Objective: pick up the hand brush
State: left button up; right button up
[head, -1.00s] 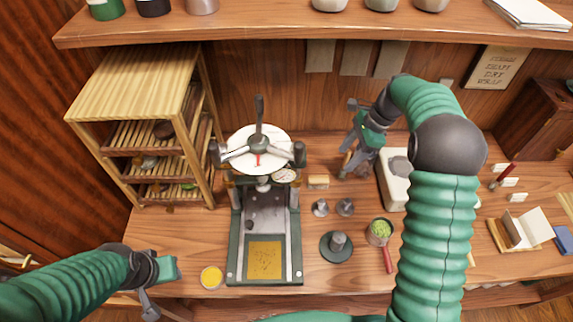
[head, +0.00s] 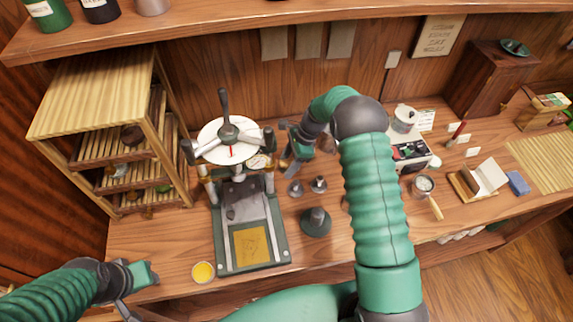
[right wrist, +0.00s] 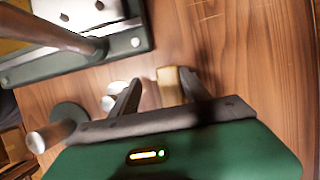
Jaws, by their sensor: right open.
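A small tan block (right wrist: 170,87), which looks like the hand brush, lies on the wooden table in the right wrist view. My right gripper (right wrist: 158,78) is open. The block shows between its two fingers, closer to the right-hand one; I cannot tell whether they touch. In the head view my right gripper (head: 288,167) points down just right of the press, and the block is hidden by it there. My left gripper (head: 142,285) is at the lower left, away from the block; its jaws are not clear.
The press (head: 250,225) stands close left of my right gripper. Small metal weights (head: 318,184) and a round dark-based stamp (head: 316,222) stand in front of it. A slatted rack (head: 85,100) is at the left, a yellow dish (head: 203,272) at the front, and a scale (head: 410,155) at the right.

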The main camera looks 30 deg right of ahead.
aim_at(289, 161)
jog(key=shift+w+d+f, duration=0.3)
jog(key=shift+d+f, duration=0.1)
jog(key=shift+f, duration=0.1)
jog(key=shift+w+d+f, duration=0.3)
jog(key=shift+d+f, duration=0.05)
jog(key=shift+f, duration=0.15)
jog(key=shift+s+d+r, duration=0.15)
jog(key=shift+s+d, duration=0.05)
jog(key=shift+d, duration=0.05)
jog(key=c, duration=0.5)
jog(key=shift+a+r, duration=0.1)
jog(key=shift+a, duration=0.2)
jog(key=c, duration=0.5)
jog(key=shift+w+a, duration=0.1)
jog(key=shift+a, duration=0.05)
grip_shut()
jog(key=shift+a, duration=0.15)
jog(key=shift+r, duration=0.25)
pick_arm(q)
jog(key=shift+w+d+f+b, duration=0.4)
jog(key=shift+d+f+b, duration=0.05)
jog(key=shift+d, duration=0.25)
pick_arm(e)
notch_tip(289, 161, up, 10)
jog(key=shift+f, duration=0.2)
